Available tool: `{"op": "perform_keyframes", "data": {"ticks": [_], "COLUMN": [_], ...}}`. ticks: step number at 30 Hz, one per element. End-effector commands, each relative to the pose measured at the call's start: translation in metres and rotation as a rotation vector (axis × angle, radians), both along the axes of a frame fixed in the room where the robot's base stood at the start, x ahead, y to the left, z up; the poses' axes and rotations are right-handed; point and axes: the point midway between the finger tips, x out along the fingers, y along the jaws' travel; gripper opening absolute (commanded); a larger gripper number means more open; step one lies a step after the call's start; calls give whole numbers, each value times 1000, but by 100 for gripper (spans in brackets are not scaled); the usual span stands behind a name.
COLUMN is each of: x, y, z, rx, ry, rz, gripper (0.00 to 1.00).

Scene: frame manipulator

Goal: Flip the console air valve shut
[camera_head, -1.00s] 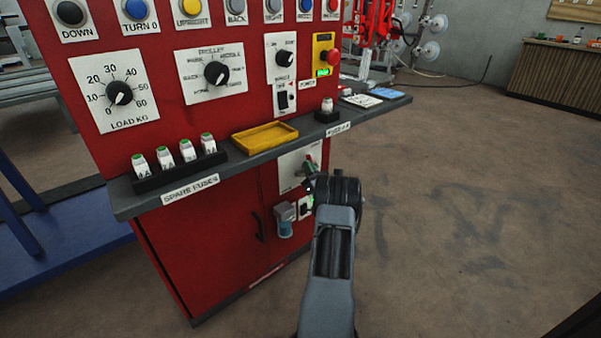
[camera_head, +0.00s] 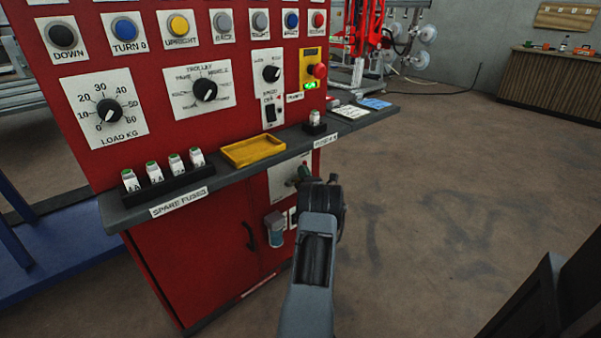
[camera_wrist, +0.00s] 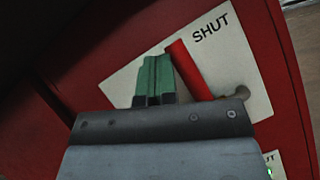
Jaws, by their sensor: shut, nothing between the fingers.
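The air valve's white plate (camera_head: 283,180), marked SHUT at one corner, is on the red console front below the shelf. In the wrist view the plate (camera_wrist: 132,80) is seen close up, with the valve's red lever (camera_wrist: 188,68) slanting across it. My gripper (camera_wrist: 153,72) has its green fingertips together, just left of the lever. I cannot tell whether they touch it. The lever's lower end and pivot are hidden behind the gripper body. In the head view my gripper (camera_head: 303,174) is in front of the plate and hides part of it.
The console shelf (camera_head: 225,178) juts out above the valve, carrying spare fuses (camera_head: 163,170) and a yellow tray (camera_head: 252,151). A small filter bowl (camera_head: 275,230) and a door handle (camera_head: 250,236) are low on the console front. Open floor (camera_head: 430,220) lies to the right.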

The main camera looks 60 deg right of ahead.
Motion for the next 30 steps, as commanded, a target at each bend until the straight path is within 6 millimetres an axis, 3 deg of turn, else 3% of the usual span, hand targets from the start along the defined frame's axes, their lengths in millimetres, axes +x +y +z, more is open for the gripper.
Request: {"op": "perform_keyframes", "data": {"ticks": [10, 17, 30], "x": [1, 2, -51], "y": [4, 37, 97], "z": [0, 2, 1], "rx": [0, 3, 2], "ry": [0, 1, 1], "rz": [3, 3, -1], "gripper": [0, 0, 0]}}
